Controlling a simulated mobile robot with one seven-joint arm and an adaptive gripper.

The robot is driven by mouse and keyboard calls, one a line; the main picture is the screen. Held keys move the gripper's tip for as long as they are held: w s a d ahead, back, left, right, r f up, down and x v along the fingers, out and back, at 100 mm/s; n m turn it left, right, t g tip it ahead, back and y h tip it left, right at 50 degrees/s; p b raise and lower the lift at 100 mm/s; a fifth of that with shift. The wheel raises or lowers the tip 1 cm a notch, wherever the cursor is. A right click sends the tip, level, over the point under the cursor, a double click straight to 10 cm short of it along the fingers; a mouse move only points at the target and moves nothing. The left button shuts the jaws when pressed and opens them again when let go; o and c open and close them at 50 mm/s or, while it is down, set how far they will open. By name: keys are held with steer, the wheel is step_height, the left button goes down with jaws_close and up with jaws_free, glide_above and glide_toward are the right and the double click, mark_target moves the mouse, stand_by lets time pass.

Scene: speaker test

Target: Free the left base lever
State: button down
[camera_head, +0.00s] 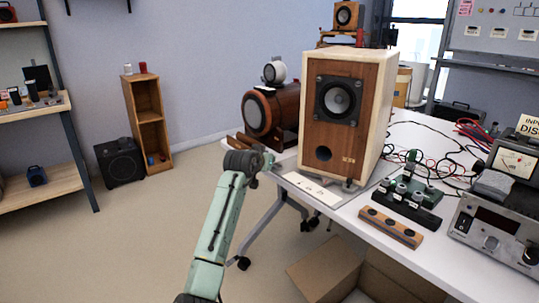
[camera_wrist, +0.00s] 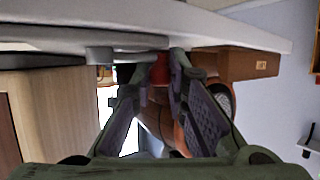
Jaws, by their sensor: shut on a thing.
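My gripper (camera_head: 268,160) is at the left side of this base, low beside the speaker. In the wrist view my gripper (camera_wrist: 154,72) has its fingertips close around a small red piece (camera_wrist: 160,68), beside a grey bar (camera_wrist: 105,54) under the plate edge. This seems to be the left base lever, mostly hidden by the fingers. In the head view the gripper covers it. I cannot tell the lever's angle.
A round brown speaker (camera_head: 258,112) stands behind the gripper. A wooden block with buttons (camera_head: 390,227), a green terminal board (camera_head: 410,195) and a metal meter unit (camera_head: 497,225) are on the table (camera_head: 350,215). An open cardboard box (camera_head: 325,270) is below the table edge.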

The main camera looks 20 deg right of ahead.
steer(key=n+y, duration=0.2)
steer(key=s+n+t+y+p, duration=0.1)
steer(key=y, duration=0.1)
steer(key=s+a+n+t+y+p, duration=0.1)
steer(key=n+y, duration=0.1)
steer(key=shift+n, duration=0.3)
steer(key=n+y, duration=0.1)
steer(key=y, duration=0.1)
steer(key=s+n+y, duration=0.1)
steer(key=n+y, duration=0.3)
steer(key=shift+s+a, duration=0.35)
steer(key=shift+s, duration=0.05)
steer(key=shift+n+y, duration=0.3)
steer(key=c, duration=1.6)
jaws_free()
steer(key=shift+o, duration=0.2)
steer(key=v, duration=1.2)
